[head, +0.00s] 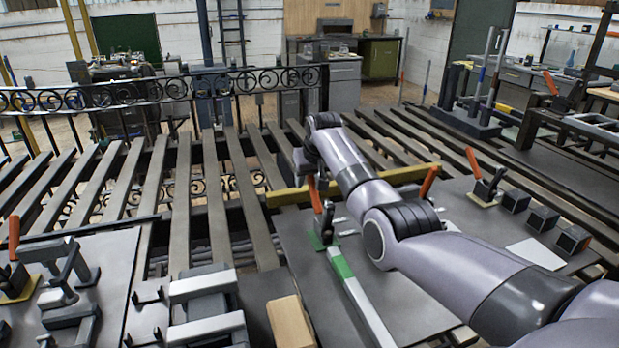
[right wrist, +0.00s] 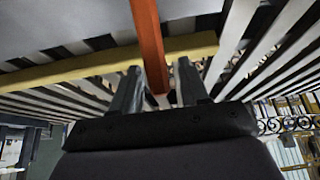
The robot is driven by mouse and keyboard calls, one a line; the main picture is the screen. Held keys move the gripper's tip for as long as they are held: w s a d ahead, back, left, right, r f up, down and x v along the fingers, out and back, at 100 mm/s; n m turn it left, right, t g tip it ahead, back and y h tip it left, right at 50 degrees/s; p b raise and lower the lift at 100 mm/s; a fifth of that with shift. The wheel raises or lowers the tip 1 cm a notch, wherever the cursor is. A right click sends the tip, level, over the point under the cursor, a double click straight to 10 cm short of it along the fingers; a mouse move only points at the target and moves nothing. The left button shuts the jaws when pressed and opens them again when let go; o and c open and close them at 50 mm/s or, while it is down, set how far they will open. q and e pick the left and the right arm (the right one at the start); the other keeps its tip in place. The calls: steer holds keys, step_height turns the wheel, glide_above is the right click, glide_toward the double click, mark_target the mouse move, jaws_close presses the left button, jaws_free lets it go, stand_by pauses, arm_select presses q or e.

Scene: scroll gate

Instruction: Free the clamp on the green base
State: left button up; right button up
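The clamp on the green base (head: 318,241) stands on the dark plate, left of my right arm. Its orange handle (head: 314,193) points up, tilted slightly left. A grey bar with a green band (head: 340,264) runs from beside it toward the front. My right gripper (head: 310,171) is just above the handle's top, and my arm hides part of the area. In the right wrist view, the orange handle (right wrist: 149,45) lies between the two fingers (right wrist: 157,85), which stand apart with gaps on both sides. My left gripper is not in view.
Another orange handle (head: 429,181) shows behind my right arm. A clamp on a yellow base (head: 484,195) and several dark blocks (head: 543,218) stand at right. A yellow bar (head: 285,196) crosses behind the green base. A wooden block (head: 290,322) lies in front. Another orange-handled clamp (head: 14,240) is at far left.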

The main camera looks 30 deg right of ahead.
steer(key=shift+r, duration=0.15)
steer(key=shift+v, duration=3.45)
steer(key=shift+s, duration=0.1)
